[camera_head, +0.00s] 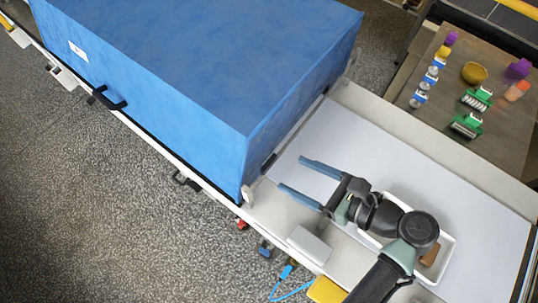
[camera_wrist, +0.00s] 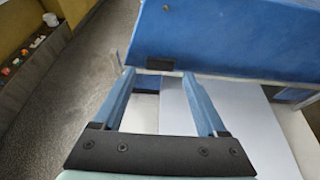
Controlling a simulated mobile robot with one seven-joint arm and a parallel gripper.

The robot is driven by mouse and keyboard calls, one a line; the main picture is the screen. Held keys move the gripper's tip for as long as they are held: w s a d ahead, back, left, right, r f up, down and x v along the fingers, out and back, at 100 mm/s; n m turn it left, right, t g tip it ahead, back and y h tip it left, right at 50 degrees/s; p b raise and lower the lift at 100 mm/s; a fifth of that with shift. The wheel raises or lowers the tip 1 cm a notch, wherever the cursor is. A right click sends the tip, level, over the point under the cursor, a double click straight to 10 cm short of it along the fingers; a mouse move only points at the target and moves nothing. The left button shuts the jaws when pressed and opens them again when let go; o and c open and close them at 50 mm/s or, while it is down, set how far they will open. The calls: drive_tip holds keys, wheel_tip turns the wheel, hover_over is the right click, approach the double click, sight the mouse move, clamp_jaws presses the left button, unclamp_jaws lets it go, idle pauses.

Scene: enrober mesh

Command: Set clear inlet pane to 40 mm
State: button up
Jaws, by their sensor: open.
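The big blue enrober hood (camera_head: 200,60) fills the upper left of the head view. Its end face (camera_wrist: 230,45) spans the top of the wrist view, with a small dark plate (camera_wrist: 158,65) at its lower edge. A clear pane cannot be made out for certain; pale posts stand at the hood's end, one of them at the near corner (camera_head: 248,193). My gripper (camera_head: 291,173) has two long blue fingers spread apart, pointing at the hood's end. It is open and empty, and in the wrist view (camera_wrist: 168,78) its tips are just before the hood's lower edge.
A pale flat surface (camera_head: 340,140) runs from the hood's end. A white tray (camera_head: 446,258) with a brown block (camera_head: 430,255) sits under my arm. A grey box (camera_head: 309,244) stands at the near edge. A side table (camera_head: 440,95) holds small coloured parts.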

sight(271, 162)
drive_tip(key=p+x, duration=0.1)
drive_tip(key=x, duration=0.7)
drive_tip(key=shift+w+a+f, duration=0.15)
drive_tip(key=shift+a, duration=0.1)
clamp_jaws()
